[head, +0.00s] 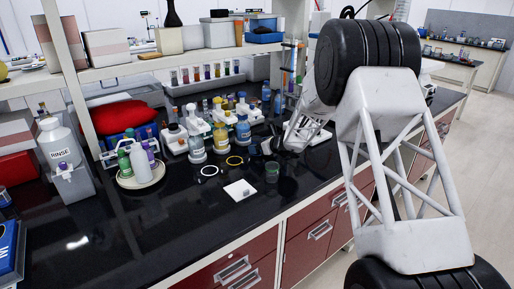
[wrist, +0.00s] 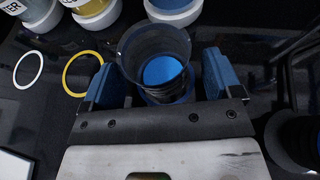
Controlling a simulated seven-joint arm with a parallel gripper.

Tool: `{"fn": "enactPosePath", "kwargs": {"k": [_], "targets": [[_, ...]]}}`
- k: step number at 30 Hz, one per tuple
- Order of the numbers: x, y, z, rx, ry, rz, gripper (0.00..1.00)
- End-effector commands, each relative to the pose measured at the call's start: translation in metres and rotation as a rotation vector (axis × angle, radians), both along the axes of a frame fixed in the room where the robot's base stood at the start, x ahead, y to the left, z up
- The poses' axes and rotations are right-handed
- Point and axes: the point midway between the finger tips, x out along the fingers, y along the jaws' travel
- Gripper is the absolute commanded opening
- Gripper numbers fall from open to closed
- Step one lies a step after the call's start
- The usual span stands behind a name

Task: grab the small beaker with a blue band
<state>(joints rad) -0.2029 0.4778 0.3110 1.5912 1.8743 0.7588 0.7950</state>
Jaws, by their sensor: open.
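In the wrist view a small dark, see-through beaker (wrist: 135,58) stands between the fingers of my gripper (wrist: 160,78). Blue shows inside its bottom and around its base. The two blue-padded fingers are open, one on each side, with a narrow gap visible on the left and the right. In the head view my gripper (head: 263,148) is low over the black bench, right of the yellow ring; the beaker between its fingers is hard to make out there.
A yellow ring (wrist: 66,73) and a white ring (wrist: 17,72) lie left of my gripper. Labelled bottles (head: 243,130) stand behind. A small clear beaker (head: 272,172), a dark greenish vessel (head: 287,187) and a white square (head: 240,189) sit nearer the front edge.

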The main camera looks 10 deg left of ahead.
Motion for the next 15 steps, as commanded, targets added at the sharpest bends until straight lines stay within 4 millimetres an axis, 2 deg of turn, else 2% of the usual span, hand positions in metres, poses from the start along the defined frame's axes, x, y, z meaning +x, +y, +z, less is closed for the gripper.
{"fn": "enactPosePath", "kwargs": {"k": [6,15], "targets": [[0.0078,0.0108,-0.0048,-0.001,-0.001,-0.001,0.85],[0.0086,0.0121,-0.0053,-0.001,-0.001,-0.001,0.85]]}}
